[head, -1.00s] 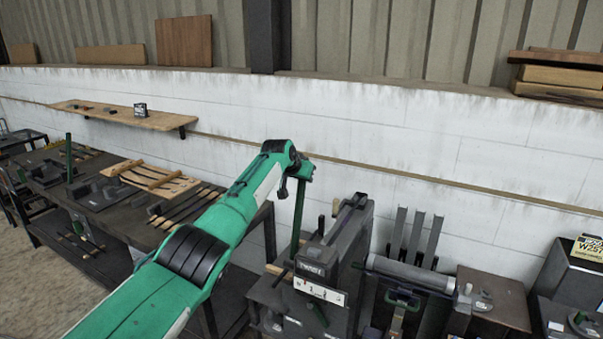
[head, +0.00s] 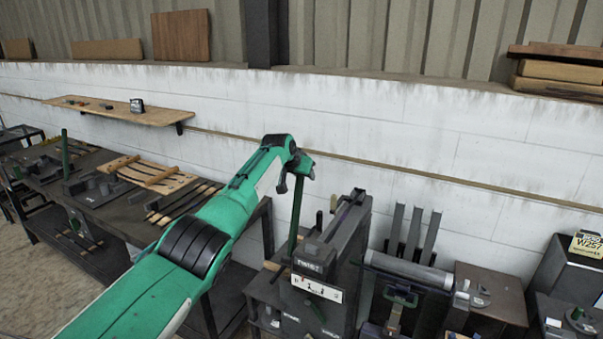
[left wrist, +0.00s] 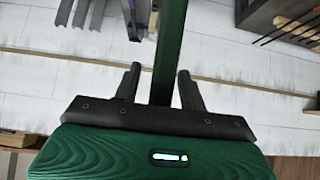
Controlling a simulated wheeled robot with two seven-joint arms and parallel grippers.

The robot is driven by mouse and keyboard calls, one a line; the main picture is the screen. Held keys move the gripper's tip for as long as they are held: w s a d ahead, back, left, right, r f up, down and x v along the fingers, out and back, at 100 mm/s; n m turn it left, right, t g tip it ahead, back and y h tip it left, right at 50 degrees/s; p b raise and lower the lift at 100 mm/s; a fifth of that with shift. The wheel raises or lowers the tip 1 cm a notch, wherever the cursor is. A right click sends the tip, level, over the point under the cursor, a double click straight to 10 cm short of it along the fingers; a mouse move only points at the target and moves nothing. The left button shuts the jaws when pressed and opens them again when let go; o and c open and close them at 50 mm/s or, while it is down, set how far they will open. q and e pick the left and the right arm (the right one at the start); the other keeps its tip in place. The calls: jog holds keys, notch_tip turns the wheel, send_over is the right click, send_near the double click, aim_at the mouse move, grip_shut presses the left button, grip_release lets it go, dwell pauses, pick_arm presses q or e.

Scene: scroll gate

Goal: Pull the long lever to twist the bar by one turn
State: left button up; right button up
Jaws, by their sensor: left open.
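The long green lever (head: 296,217) stands nearly upright on the grey twisting machine (head: 318,277), which has a white panel on its front. My left gripper (head: 303,168) is at the lever's upper end. In the left wrist view, my left gripper (left wrist: 158,82) is open, and the green lever (left wrist: 169,50) runs between its two dark fingers with gaps on both sides. The lever's end is hidden behind the gripper body there. I cannot make out the bar clearly. My right gripper is not in view.
A dark workbench (head: 117,205) with slats and rods is at left, under a wooden wall shelf (head: 125,113). Right of the machine are a grey roller (head: 408,270), upright grey bars (head: 413,232) and a brown-topped cabinet (head: 490,290). The white wall is close behind.

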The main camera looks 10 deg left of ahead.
aim_at(298, 177)
pick_arm(q)
jog(key=shift+s+a+r, duration=0.1)
jog(key=shift+s+r, duration=0.05)
jog(key=shift+b+v, duration=1)
jog(key=shift+v, duration=0.35)
jog(key=b+v, duration=0.4)
jog(key=v, duration=0.6)
jog(key=shift+s+r, duration=0.2)
jog(key=shift+a+f, duration=0.1)
jog(key=shift+f, duration=0.05)
